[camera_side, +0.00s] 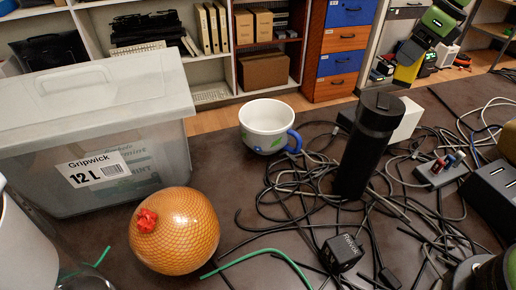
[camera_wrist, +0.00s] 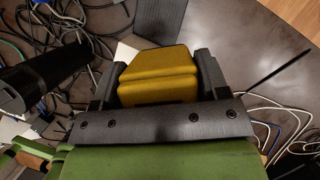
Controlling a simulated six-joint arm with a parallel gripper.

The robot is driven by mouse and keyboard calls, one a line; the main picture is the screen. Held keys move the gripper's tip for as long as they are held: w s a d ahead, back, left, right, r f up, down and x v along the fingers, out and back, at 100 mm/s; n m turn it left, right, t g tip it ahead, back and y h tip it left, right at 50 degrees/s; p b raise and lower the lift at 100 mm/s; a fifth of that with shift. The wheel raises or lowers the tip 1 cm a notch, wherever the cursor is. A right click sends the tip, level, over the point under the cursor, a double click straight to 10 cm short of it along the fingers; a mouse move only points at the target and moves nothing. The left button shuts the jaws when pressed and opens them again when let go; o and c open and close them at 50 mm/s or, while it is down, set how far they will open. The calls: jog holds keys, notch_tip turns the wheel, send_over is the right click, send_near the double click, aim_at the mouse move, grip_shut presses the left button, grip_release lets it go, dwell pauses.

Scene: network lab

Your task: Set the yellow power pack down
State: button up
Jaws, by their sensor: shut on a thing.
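The yellow power pack (camera_side: 407,73) shows at the upper right of the side view, below the end of my green arm. In the wrist view the pack (camera_wrist: 158,76) lies between two dark fingers, one on each side. My gripper (camera_wrist: 160,70) is shut on it; in the side view the gripper (camera_side: 411,54) points down. The pack appears raised above the dark table (camera_side: 225,170), near its far edge; its exact height is unclear. Its underside is hidden in the wrist view.
A black bottle (camera_side: 368,145) stands left of the pack, before a white box (camera_side: 409,119). Tangled cables, a power strip (camera_side: 440,168) and a black cube (camera_side: 342,253) crowd the table. A mug (camera_side: 267,127), netted orange ball (camera_side: 174,232) and lidded bin (camera_side: 95,135) stand further left.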

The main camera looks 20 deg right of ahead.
jog(key=s+a+n+g+y, duration=0.1)
jog(key=s+a+n+g, duration=0.5)
jog(key=a, duration=1.3)
jog(key=s+a+n+t+y, duration=0.15)
jog(key=a+n, duration=0.85)
jog(key=a, duration=1)
jog(key=shift+g+h, duration=0.35)
jog(key=shift+h, duration=0.1)
jog(key=f, duration=1.5)
jog(key=shift+s+d, duration=0.1)
jog(key=shift+s, duration=0.1)
jog(key=shift+f, duration=0.1)
jog(key=o, duration=1.1)
jog(key=shift+o, duration=0.2)
